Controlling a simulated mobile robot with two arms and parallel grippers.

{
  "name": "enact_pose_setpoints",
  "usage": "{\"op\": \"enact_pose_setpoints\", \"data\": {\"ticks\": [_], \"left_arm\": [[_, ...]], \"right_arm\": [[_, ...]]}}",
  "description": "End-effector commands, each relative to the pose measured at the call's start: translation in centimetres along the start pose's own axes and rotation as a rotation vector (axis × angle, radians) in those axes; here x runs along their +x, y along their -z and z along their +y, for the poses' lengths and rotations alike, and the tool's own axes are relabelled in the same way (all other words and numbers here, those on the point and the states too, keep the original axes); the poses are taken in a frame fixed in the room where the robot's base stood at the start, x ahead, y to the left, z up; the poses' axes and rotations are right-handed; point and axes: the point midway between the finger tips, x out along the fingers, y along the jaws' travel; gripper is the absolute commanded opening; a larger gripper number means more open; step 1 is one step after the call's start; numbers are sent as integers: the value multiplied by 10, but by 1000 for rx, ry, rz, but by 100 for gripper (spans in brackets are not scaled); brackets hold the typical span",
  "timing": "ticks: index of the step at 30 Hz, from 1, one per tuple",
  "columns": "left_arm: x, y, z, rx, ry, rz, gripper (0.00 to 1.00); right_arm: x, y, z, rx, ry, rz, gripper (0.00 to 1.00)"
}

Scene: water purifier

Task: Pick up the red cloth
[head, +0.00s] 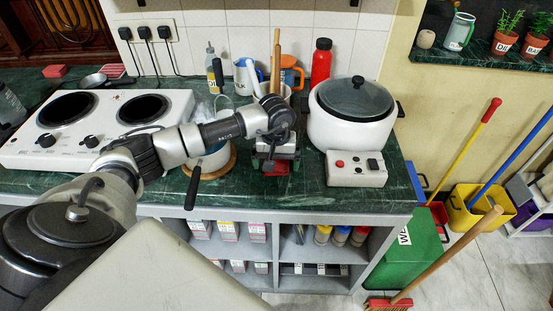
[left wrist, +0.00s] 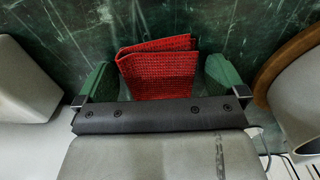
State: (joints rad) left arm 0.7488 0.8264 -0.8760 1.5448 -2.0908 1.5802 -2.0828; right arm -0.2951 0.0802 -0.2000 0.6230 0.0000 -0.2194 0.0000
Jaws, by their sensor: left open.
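The red cloth (left wrist: 160,70) is folded and woven. In the left wrist view it lies on the dark green marble counter, between the two green fingers of my left gripper (left wrist: 162,82). The fingers stand apart on either side of it, with a visible gap at each side. The black gripper body covers the near edge of the cloth. In the head view my left gripper (head: 276,164) is low at the counter's front, and a bit of the red cloth (head: 283,169) shows under it. My right gripper is not in view.
A white cooker (head: 345,130) with a control box (head: 357,169) stands close to the gripper's right. A pot on a wooden board (head: 229,163) is close to its left. A mug of wooden utensils (head: 276,60) stands behind. A white stove (head: 60,145) fills the left counter.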

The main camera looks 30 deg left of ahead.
Motion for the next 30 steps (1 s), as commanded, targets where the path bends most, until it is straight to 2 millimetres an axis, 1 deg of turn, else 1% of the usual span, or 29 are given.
{"op": "enact_pose_setpoints", "data": {"ticks": [1, 10, 19, 23, 26, 30], "left_arm": [[0, 0, 0, 0, 0, 0, 98], [-1, 0, 0, 0, 0, 0, 52], [-1, 0, 0, 0, -1, 0, 52], [-5, 1, 0, 0, -1, 2, 52], [-13, 1, 0, 0, -2, 4, 52], [-35, 1, 0, 1, -3, 6, 52]], "right_arm": [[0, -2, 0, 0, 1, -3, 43], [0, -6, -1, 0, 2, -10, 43], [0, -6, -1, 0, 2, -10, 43], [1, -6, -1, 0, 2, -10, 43], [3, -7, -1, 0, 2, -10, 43], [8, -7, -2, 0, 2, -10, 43]]}}
